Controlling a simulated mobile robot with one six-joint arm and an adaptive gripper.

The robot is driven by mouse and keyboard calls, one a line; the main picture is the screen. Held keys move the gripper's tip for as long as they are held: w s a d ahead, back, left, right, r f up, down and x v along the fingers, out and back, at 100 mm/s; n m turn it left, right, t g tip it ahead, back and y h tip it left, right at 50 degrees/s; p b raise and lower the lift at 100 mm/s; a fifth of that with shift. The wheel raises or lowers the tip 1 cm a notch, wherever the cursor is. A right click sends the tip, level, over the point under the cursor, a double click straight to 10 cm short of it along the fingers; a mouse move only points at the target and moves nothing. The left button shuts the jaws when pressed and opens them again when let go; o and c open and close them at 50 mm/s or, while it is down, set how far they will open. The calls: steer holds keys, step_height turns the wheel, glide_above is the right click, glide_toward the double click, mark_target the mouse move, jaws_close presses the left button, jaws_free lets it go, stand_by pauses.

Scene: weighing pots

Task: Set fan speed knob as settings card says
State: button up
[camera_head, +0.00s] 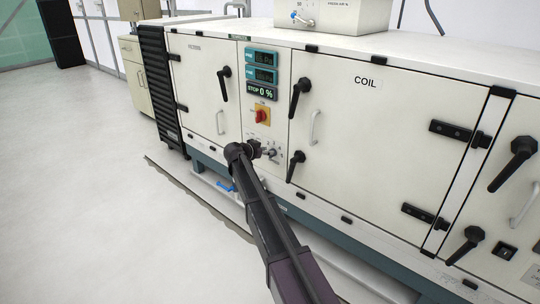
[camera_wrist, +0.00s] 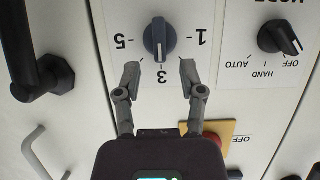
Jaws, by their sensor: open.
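The fan speed knob (camera_wrist: 159,40) is a dark grey knob on a white plate, seen upside down in the wrist view. Marks 5, 3 and 1 stand around it, and its white pointer line points at the 3. My gripper (camera_wrist: 160,72) is open, its two fingertips apart on either side of the knob's lower end in the picture, with no clear contact. In the head view my gripper (camera_head: 264,152) is at the control panel, where the small knobs are partly hidden and hard to tell apart. No settings card can be made out.
The mode knob (camera_wrist: 280,38) is beside it, pointing toward OFF. A red switch on a yellow plate (camera_head: 262,115) is above my gripper. A display (camera_head: 261,91) reads STOP 0 %. Black door handles (camera_head: 295,166) flank the panel. The floor (camera_head: 90,200) at left is clear.

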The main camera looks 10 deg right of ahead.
steer(key=shift+b+x, duration=0.35)
steer(key=shift+x, duration=1.05)
jaws_close()
